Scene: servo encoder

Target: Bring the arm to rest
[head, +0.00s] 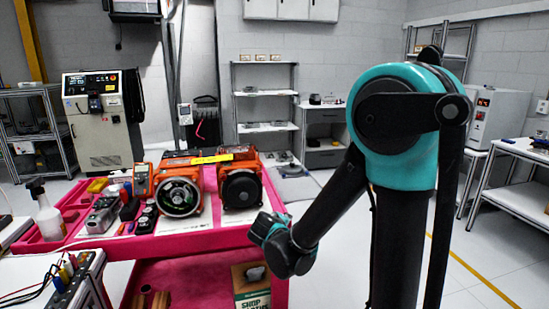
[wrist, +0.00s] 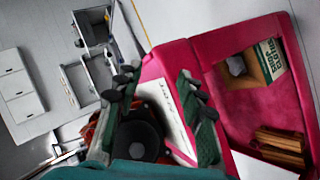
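My gripper (wrist: 155,86) is open in the wrist view, its two dark green fingers with black pads spread apart. Nothing is held between them. Beyond the fingers are the pink cart and the round black face of an orange servo unit (wrist: 138,140). In the head view, my arm bends down from a teal joint to the cart's right edge; the fingers cannot be made out there. Two orange servo units stand on the pink cart (head: 215,238): the left one (head: 180,195) with an open round face, the right one (head: 241,188) with a black face.
A spray bottle (head: 48,218), a multimeter (head: 142,180) and small devices crowd the cart's left side. A cardboard box (head: 250,290) sits on its lower shelf. A white bench with a cabled device (head: 78,285) is at front left. Floor right of my arm is clear.

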